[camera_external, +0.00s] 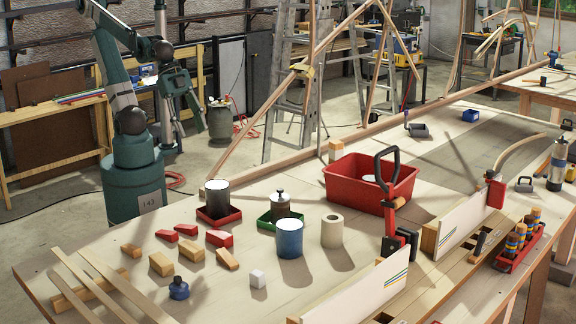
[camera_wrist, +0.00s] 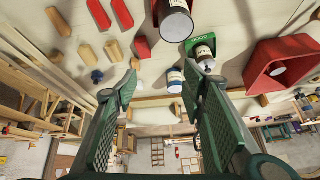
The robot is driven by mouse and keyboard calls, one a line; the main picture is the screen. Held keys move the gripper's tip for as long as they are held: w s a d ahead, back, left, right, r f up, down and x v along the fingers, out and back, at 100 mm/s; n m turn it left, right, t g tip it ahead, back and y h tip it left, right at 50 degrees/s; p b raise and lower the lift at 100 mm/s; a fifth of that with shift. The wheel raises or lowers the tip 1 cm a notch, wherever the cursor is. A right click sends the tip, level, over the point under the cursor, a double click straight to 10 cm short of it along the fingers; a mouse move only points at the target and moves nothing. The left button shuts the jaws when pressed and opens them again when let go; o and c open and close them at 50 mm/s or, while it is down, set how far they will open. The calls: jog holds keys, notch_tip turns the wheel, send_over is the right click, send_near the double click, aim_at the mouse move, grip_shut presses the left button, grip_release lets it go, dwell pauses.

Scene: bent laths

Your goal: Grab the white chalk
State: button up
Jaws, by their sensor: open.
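The white chalk, a small pale block (camera_external: 258,278), lies on the table near the front, right of a blue bottle-like piece (camera_external: 179,288) and in front of the blue cup (camera_external: 289,240). My gripper (camera_external: 187,134) hangs beyond the table's far left side, well away from the chalk. In the wrist view its two fingers (camera_wrist: 162,90) are wide apart with nothing between them held.
Red and wooden blocks (camera_external: 162,264) lie left of the chalk. A can in a red tray (camera_external: 219,216), a green tray (camera_external: 265,222), a pale roll (camera_external: 332,231) and a red basket (camera_external: 342,187) stand behind. Laths (camera_external: 90,285) lie at front left; a clamped white board (camera_external: 360,295) stands right.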

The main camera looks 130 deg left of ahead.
jog(key=w+d+r+m+g, duration=0.1)
jog(key=w+m, duration=0.1)
jog(key=w, duration=0.5)
jog(key=w+d+r+m+g, duration=0.1)
jog(key=w+d+r+m, duration=0.1)
jog(key=w, duration=0.5)
jog(key=m+g+p, duration=0.2)
jog(key=m+g, duration=0.2)
jog(key=m, duration=0.7)
send_over(257, 273)
notch_tip(257, 273, down, 25)
jog(key=shift+s+a+f, duration=0.15)
jog(key=shift+w+f, duration=0.2)
jog(key=shift+f, duration=0.3)
jog(key=shift+f, duration=1.3)
